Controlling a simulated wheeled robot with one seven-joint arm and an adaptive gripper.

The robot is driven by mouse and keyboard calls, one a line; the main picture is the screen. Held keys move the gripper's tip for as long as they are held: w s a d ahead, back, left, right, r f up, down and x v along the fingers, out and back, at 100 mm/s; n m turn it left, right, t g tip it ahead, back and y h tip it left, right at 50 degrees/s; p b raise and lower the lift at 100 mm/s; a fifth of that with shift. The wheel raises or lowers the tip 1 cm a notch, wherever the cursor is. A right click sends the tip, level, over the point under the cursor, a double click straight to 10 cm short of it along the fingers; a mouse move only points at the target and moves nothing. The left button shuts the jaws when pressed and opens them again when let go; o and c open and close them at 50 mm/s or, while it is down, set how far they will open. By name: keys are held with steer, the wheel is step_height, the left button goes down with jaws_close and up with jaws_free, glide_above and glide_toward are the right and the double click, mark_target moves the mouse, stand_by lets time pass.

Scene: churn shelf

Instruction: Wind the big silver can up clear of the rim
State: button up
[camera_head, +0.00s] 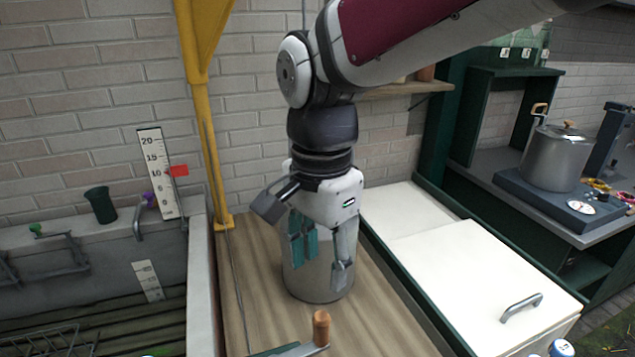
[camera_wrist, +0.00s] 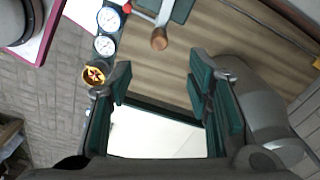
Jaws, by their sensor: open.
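A big silver can (camera_head: 318,284) stands on the wooden deck, with its upper part hidden behind my gripper. My gripper (camera_head: 320,262) is open and points down in front of the can, with nothing between its teal pads. A crank with a wooden knob (camera_head: 321,325) shows at the bottom edge, nearer the camera than my gripper. In the wrist view the knob (camera_wrist: 159,40) lies beyond the open fingertips, apart from them. A thin cable (camera_head: 303,14) runs down behind my arm; whether it joins the can is hidden.
A yellow post (camera_head: 208,130) stands left of my arm, with a thin line slanting down toward the crank. A grey trough (camera_head: 90,255) is on the left. A white lid with a handle (camera_head: 523,306) is on the right. A lidded pot (camera_head: 557,160) sits on a scale beyond.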

mark_target(322, 316)
step_height(322, 316, down, 14)
steer(key=shift+w+d+r+b, duration=0.1)
steer(key=shift+d+b, duration=0.05)
steer(key=shift+b, duration=0.3)
steer(key=shift+c, duration=0.6)
